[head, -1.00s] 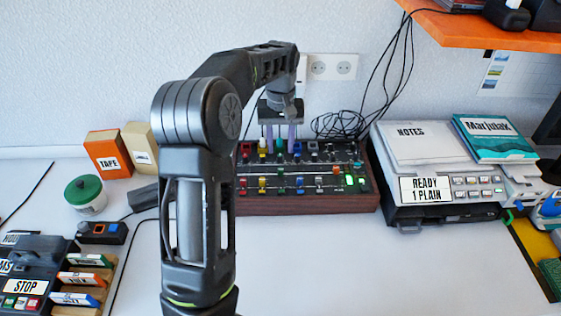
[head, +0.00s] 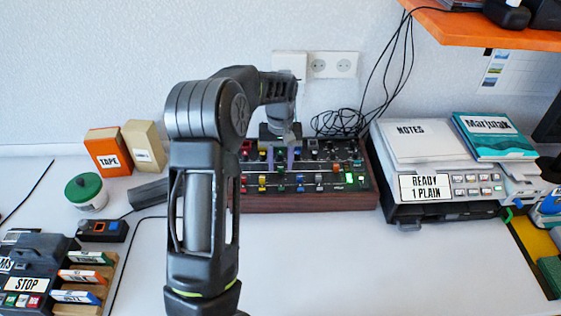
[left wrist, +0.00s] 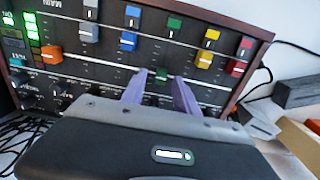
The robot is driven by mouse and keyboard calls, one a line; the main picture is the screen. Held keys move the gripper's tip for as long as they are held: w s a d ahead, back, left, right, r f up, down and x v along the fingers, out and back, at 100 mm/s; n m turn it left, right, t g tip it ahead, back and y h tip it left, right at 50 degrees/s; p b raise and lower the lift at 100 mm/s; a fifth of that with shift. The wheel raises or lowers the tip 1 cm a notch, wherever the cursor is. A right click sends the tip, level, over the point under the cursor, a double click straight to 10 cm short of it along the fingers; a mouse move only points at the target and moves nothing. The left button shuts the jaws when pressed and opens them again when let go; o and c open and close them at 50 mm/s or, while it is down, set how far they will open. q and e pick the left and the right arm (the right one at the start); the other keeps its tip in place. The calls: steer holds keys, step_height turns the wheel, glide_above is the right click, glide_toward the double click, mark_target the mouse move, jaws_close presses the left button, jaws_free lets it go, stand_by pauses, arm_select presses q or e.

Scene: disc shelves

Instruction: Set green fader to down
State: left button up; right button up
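The mixer panel (head: 310,201) stands at the back of the table, with coloured controls in two rows. In the left wrist view, the green fader cap (left wrist: 162,74) sits between my left gripper's two purple fingers (left wrist: 160,78). The fingers stand apart with a gap on each side of the cap; contact with it is not visible. A separate green control (left wrist: 173,23) is in the row above in that view. In the head view my left gripper (head: 280,158) points down at the panel's back row. My right gripper is not in view.
A yellow fader (left wrist: 205,59) and a blue fader (left wrist: 128,41) flank the green one. A grey machine with notes (head: 440,190) stands right of the mixer. Boxes (head: 108,152) and a green-lidded jar (head: 86,192) stand left.

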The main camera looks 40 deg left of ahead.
arm_select(q)
steer(key=shift+c, duration=0.6)
jaws_close()
stand_by(0.7)
